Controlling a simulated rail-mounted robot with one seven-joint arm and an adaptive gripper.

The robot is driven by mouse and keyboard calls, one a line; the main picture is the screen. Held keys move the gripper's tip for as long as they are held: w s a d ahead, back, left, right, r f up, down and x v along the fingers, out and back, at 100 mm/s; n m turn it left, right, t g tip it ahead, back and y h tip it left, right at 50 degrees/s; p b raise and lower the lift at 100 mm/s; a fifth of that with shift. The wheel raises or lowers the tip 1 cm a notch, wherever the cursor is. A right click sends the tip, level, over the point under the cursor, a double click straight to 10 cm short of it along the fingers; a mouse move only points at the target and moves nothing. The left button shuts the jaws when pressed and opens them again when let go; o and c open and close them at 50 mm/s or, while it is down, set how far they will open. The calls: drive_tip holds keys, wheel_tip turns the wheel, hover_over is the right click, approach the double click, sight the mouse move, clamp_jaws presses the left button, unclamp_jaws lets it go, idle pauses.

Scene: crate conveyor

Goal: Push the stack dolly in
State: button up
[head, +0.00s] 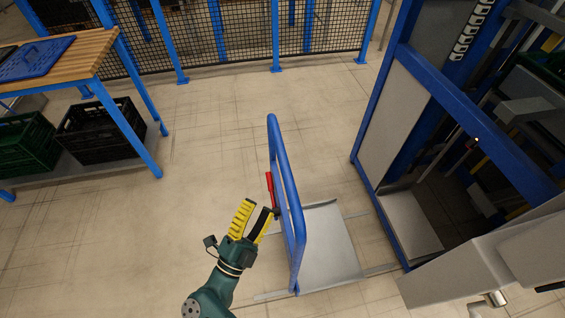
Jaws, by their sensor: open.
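The stack dolly (334,245) has a flat grey metal platform on the floor and an upright blue tube handle (283,170) on its left side. A red grip (269,188) is on the handle's left side. My gripper (256,212), with yellow and black fingers, is just left of the handle, below the red grip. It is open and nothing shows between its fingers. The right fingertip is very close to the handle; I cannot tell whether it touches. The dolly's platform looks empty.
A blue-framed machine (369,130) with an opening and a metal plate (412,222) at floor level stands right of the dolly. Mesh fencing (245,35) closes the back. Floor between is clear.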

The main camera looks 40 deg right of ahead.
sight(283, 160)
drive_tip(key=b+x, duration=0.2)
drive_tip(key=x, duration=1.1)
drive_tip(key=shift+w+d+r, duration=0.1)
drive_tip(key=shift+d+r, duration=0.05)
drive_tip(key=shift+d, duration=0.2)
drive_tip(key=shift+a, duration=0.1)
clamp_jaws()
